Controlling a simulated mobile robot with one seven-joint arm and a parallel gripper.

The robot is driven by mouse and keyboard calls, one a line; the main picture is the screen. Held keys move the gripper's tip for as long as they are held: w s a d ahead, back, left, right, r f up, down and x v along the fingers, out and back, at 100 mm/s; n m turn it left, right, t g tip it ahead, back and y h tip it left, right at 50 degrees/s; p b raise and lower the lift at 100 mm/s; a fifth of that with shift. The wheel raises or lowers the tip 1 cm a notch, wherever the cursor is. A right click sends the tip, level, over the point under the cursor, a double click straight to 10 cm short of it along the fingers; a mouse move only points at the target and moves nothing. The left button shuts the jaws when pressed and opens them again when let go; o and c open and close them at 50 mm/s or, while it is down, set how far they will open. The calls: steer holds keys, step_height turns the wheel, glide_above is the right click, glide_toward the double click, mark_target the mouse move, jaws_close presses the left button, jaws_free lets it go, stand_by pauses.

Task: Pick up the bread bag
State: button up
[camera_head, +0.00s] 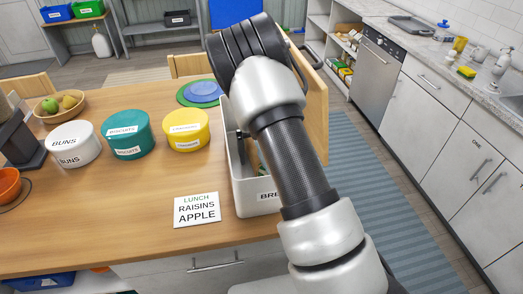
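A white bin (240,196) stands upright near the right side of the wooden table, its front label partly covered and reading "BRE". My arm crosses in front of it and hides most of its opening. A small dark part (242,133) shows at the bin's left inside, perhaps a piece of my gripper. The fingers are hidden behind my arm, so I cannot see whether they are open or hold anything. I cannot make out a bread bag; only a narrow strip of the bin's inside shows.
A white tub labelled BUNS (73,146), a teal tub (127,136) and a yellow tub (187,131) stand left of the bin. A card (197,210) reads LUNCH, RAISINS, APPLE. Blue and green plates (201,92) lie behind.

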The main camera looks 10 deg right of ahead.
steer(key=c, duration=1.6)
steer(key=shift+o, duration=0.2)
